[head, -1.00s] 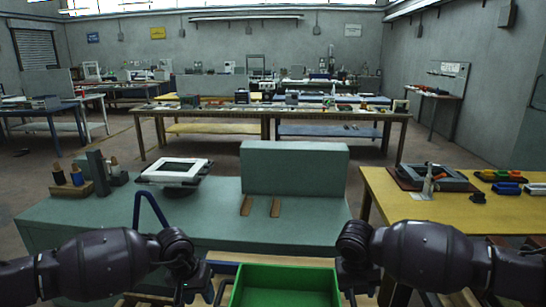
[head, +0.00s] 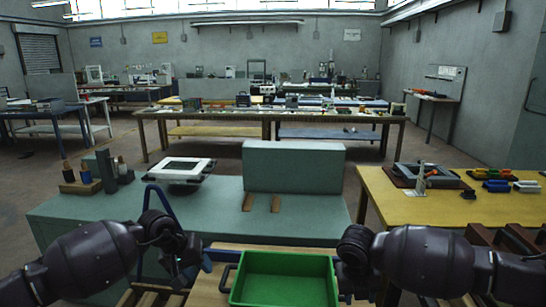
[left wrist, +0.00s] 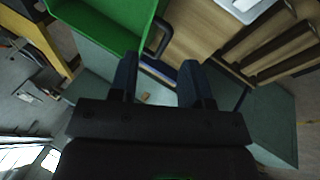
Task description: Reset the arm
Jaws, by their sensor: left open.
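My left arm comes in low at the left in the head view, with my left gripper (head: 207,263) beside the green tray's left handle. In the left wrist view my left gripper (left wrist: 158,82) is open, its two dark blue fingers apart with nothing between them. The green tray (head: 277,258) lies in front of me between the two arms; its corner also shows in the left wrist view (left wrist: 110,22). My right arm bends down at the tray's right side; my right gripper (head: 346,290) is mostly hidden and its fingers are not clear.
A green-grey table (head: 215,215) ahead bears a white frame (head: 181,170), an upright panel (head: 293,167) and a stand with bottles (head: 82,182). A yellow table (head: 425,205) at the right bears a grey tray and coloured pieces. Wooden slats lie near my arms.

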